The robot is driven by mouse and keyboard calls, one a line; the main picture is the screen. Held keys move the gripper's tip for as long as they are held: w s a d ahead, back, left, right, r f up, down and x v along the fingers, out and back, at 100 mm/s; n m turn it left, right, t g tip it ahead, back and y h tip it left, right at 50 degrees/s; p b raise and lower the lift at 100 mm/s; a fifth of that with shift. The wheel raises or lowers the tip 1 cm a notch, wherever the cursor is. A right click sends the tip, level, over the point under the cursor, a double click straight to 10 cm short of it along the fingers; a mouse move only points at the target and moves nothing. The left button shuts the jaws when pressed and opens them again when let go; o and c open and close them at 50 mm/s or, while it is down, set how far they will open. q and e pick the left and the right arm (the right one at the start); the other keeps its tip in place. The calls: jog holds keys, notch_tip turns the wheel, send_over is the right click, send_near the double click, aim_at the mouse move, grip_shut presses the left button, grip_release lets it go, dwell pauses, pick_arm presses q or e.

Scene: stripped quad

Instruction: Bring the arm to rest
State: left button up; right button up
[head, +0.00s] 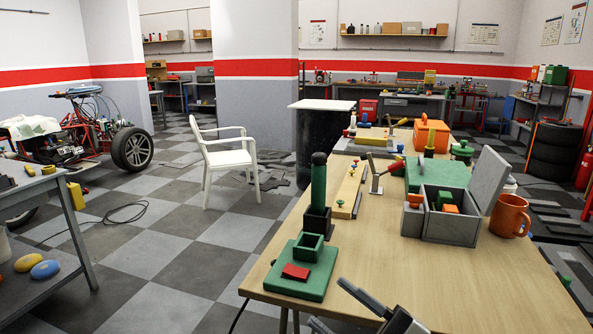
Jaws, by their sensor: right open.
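My right gripper (328,302) shows at the bottom edge, right of the middle, in the head view. Its dark grey fingers are apart and I see nothing between them. It is by the near edge of the wooden table (470,285), close to a green block base (300,272) with a square socket and a red piece on it. The gripper looks apart from that base. The rest of the right arm is mostly cut off by the frame. My left gripper is not in view.
A grey box (455,229) with an open lid holds coloured blocks, beside an orange mug (510,216). A black holder (318,222) carries an upright green cylinder. The table's near right part is clear. A white chair (228,158) stands on the checkered floor.

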jog(key=s+d+f+m+t+h, duration=0.1)
jog(key=d+f+m+t+h, duration=0.35)
jog(key=f+m+h, duration=0.75)
jog(key=s+d+f+m+g+h, duration=0.3)
jog(key=s+f+m+g, duration=0.3)
jog(key=s+f, duration=0.6)
jog(key=shift+d+f+m+g, duration=0.3)
jog(key=shift+f+m+g, duration=0.1)
jog(key=shift+f, duration=0.45)
